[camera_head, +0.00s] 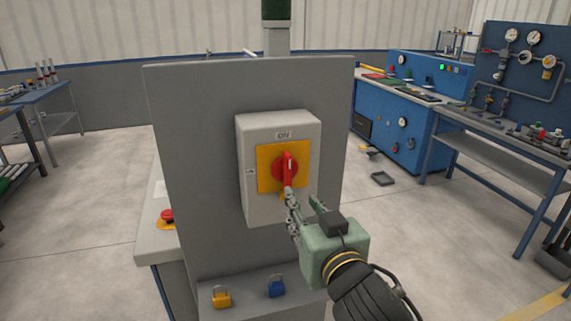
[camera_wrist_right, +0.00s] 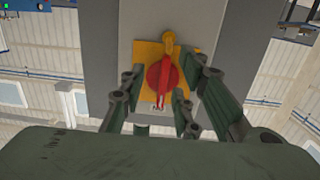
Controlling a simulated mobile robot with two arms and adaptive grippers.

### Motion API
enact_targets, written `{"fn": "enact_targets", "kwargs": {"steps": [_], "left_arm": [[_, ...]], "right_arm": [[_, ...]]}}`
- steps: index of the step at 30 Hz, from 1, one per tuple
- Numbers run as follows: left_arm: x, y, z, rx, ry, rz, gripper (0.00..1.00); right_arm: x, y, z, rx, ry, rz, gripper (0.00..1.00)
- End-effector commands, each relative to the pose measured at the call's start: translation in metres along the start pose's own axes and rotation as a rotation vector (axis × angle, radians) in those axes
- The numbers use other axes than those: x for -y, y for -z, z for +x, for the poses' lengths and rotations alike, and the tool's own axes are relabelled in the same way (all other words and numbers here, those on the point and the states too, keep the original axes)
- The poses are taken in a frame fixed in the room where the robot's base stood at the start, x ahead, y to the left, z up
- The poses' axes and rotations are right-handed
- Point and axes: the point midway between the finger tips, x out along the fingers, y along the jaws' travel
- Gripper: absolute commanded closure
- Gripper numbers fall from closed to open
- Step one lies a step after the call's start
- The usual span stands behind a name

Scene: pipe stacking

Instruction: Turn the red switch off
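The red switch (camera_head: 284,167) is a rotary knob on a yellow plate (camera_head: 265,179), fixed to a light grey box (camera_head: 258,205). Its handle stands upright, towards the "ON" label (camera_head: 284,135). In the right wrist view the red switch (camera_wrist_right: 160,76) appears upside down, with its handle pointing down the picture. My right gripper (camera_head: 303,200) is just in front of and below the switch. In the wrist view its fingers (camera_wrist_right: 165,78) are spread, one on each side of the knob, with a gap visible; I cannot tell if they touch it. My left gripper is not in view.
The box is mounted on a grey panel (camera_head: 190,150). A yellow padlock (camera_head: 221,298) and a blue padlock (camera_head: 276,287) are at the panel's base. A red button (camera_head: 167,215) is at left. A blue workbench (camera_head: 500,142) stands behind right, with open floor between.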

Motion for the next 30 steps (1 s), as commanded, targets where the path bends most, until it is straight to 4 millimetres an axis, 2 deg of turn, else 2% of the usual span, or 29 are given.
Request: {"fn": "enact_targets", "kwargs": {"steps": [1, 2, 6, 13, 18, 24, 30], "left_arm": [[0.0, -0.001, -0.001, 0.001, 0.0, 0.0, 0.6], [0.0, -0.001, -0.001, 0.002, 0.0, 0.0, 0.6], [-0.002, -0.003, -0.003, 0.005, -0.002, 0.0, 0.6], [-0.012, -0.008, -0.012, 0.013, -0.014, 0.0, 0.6], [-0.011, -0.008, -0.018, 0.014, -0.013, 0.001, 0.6], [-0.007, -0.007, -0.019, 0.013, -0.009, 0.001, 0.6], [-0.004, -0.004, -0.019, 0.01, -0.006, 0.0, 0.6]], "right_arm": [[0.006, 0.02, -0.007, -0.04, 0.012, -0.002, 0.71], [0.008, 0.027, -0.011, -0.055, 0.018, 0.0, 0.71], [0.013, 0.04, -0.011, -0.081, 0.027, 0.004, 0.71], [0.014, 0.045, 0.024, -0.081, 0.027, 0.002, 0.71], [0.015, 0.046, 0.048, -0.081, 0.027, 0.003, 0.71], [0.015, 0.045, 0.061, -0.082, 0.029, 0.003, 0.71], [0.015, 0.045, 0.061, -0.082, 0.029, 0.004, 0.71]]}}
